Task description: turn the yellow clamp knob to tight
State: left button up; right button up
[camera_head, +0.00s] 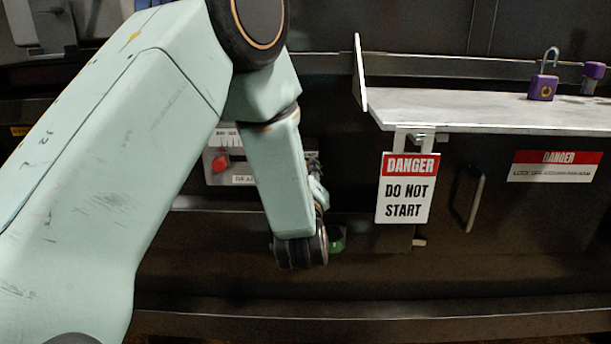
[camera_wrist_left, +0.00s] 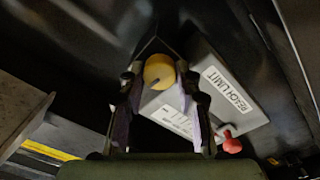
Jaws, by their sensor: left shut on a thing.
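The yellow clamp knob (camera_wrist_left: 158,70) is round and shows in the left wrist view, with a small dark mark on its face. My left gripper (camera_wrist_left: 160,82) has one finger on each side of the knob and is shut on it. In the head view my left arm comes in from the left and hides the knob and most of the gripper. My right gripper is in neither view.
A pale panel with a red knob (camera_head: 221,163) is beside my left forearm. Its REACH LIMIT label (camera_wrist_left: 230,89) shows in the wrist view. A DANGER DO NOT START sign (camera_head: 407,188) hangs below a grey shelf (camera_head: 450,108). A purple padlock (camera_head: 543,87) stands on the shelf.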

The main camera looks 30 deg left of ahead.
pick_arm(q)
jog(key=shift+n, duration=0.4)
jog(key=o, duration=1.1)
jog(key=shift+o, duration=0.2)
jog(key=v, duration=0.7)
jog(key=shift+s+d, duration=0.15)
jog(key=shift+s, duration=0.1)
jog(key=shift+f, duration=0.1)
